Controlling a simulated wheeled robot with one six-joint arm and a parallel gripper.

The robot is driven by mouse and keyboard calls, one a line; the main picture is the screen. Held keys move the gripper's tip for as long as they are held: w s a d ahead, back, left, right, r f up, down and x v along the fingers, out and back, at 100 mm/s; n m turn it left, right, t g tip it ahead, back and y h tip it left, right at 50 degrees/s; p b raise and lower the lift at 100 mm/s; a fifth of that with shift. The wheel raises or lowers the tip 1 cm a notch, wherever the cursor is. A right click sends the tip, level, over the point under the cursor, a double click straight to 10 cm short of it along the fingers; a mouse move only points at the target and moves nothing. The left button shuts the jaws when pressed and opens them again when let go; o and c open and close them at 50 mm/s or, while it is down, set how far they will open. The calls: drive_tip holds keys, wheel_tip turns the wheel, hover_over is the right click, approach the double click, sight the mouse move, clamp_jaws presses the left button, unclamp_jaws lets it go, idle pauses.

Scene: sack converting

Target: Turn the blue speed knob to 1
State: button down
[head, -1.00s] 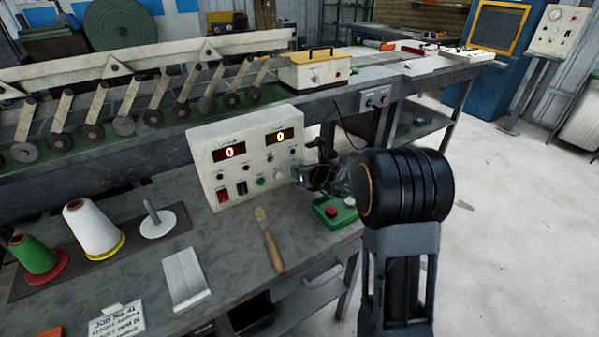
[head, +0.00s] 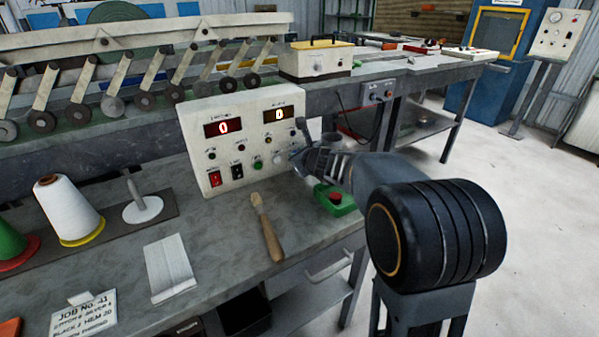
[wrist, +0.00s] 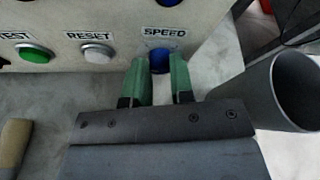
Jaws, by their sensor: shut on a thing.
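The blue speed knob (wrist: 159,62) sits under the SPEED label on the cream control panel (head: 197,150). In the wrist view my gripper (wrist: 160,76) has its two green fingers on either side of the knob, shut on it. The knob's pointer and scale marks are too small or covered to read. In the head view my gripper (head: 296,157) reaches the panel's lower right corner, and the knob is hidden behind it. The panel's left display shows a red 0 and its right display a yellow 0.
The green TEST button (wrist: 36,53) and white RESET button (wrist: 97,53) are left of the knob. A green box with a red button (head: 335,198) stands close below my arm. A wooden-handled brush (head: 266,228) lies on the bench. A grey cylinder (wrist: 283,90) is right of my fingers.

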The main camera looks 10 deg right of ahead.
drive_tip(key=n+b, duration=0.1)
drive_tip(key=b, duration=0.1)
drive_tip(key=n+h+b, duration=0.1)
drive_tip(key=b, duration=0.1)
drive_tip(key=f+n+t+b, duration=0.1)
drive_tip(key=b, duration=0.2)
drive_tip(key=shift+s+a+h, duration=0.1)
drive_tip(key=shift+a+h, duration=0.15)
drive_tip(key=shift+h, duration=0.15)
drive_tip(key=shift+r+n+b, duration=0.15)
drive_tip(key=shift+n+b, duration=0.45)
drive_tip(key=shift+b, duration=0.2)
drive_tip(key=n+t+h+b, duration=0.1)
drive_tip(key=n+b, duration=0.1)
drive_tip(key=b, duration=0.2)
drive_tip(key=shift+h, duration=0.3)
drive_tip(key=shift+a+n+t+b, duration=0.1)
drive_tip(key=shift+n+t+b, duration=0.3)
drive_tip(key=shift+n+b, duration=0.3)
drive_tip(key=shift+r, duration=0.1)
drive_tip(key=c, duration=1)
unclamp_jaws()
